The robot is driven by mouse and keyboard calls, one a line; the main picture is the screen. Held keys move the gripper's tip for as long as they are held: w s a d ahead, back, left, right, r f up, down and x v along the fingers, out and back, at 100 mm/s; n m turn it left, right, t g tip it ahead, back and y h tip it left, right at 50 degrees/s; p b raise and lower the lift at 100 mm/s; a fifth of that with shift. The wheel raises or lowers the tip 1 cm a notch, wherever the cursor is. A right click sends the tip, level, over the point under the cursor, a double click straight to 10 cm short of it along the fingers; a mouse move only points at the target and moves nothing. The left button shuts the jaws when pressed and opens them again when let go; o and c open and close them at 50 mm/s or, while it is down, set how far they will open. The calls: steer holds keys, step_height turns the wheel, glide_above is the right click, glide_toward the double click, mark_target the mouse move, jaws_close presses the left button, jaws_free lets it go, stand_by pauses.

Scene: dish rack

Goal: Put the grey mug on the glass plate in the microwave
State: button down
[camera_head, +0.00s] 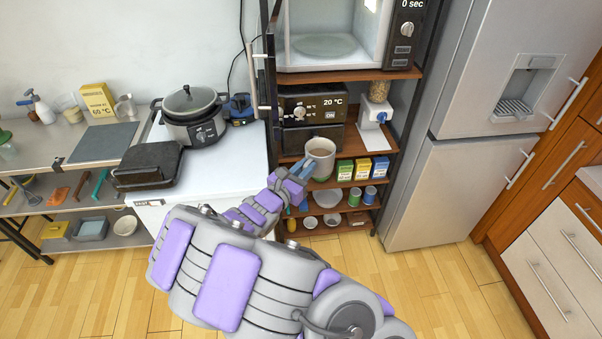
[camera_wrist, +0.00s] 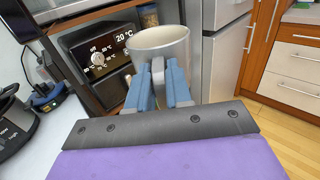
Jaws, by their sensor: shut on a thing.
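The grey mug (camera_head: 320,157) is held upright in front of the shelf unit, and it fills the upper middle of the wrist view (camera_wrist: 162,42). My gripper (camera_head: 297,176) is shut on it; the blue fingers (camera_wrist: 160,85) close on its near side. The microwave (camera_head: 345,35) stands open on the shelf above and behind the mug. The glass plate (camera_head: 324,46) lies flat inside it and looks empty. The microwave's top is cut off by the picture edge.
A black toaster oven (camera_head: 312,104) sits on the shelf below the microwave, beside a dispenser (camera_head: 376,105). Small boxes (camera_head: 362,168) stand lower. A fridge (camera_head: 470,120) is at right. A slow cooker (camera_head: 190,112) and a black grill (camera_head: 148,165) stand on the white top at left.

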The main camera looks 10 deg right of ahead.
steer(key=shift+d+r, duration=0.25)
steer(key=shift+r, duration=0.2)
steer(key=shift+s+r+t, duration=0.15)
steer(key=shift+r+t, duration=0.15)
steer(key=shift+r, duration=0.1)
steer(key=r+n+t+y, duration=0.1)
steer(key=r, duration=0.1)
steer(key=w+r+n+t+y, duration=0.1)
steer(key=r+y, duration=0.1)
steer(key=r+n+t+y, duration=0.1)
steer(key=r, duration=0.1)
steer(key=shift+w+r+n+y, duration=0.2)
steer(key=shift+r+n+y, duration=0.1)
steer(key=shift+r+n, duration=0.1)
steer(key=r+y, duration=0.1)
steer(key=r+n+t+y, duration=0.1)
steer(key=w+r+n+y, duration=0.1)
steer(key=shift+a+r, duration=0.3)
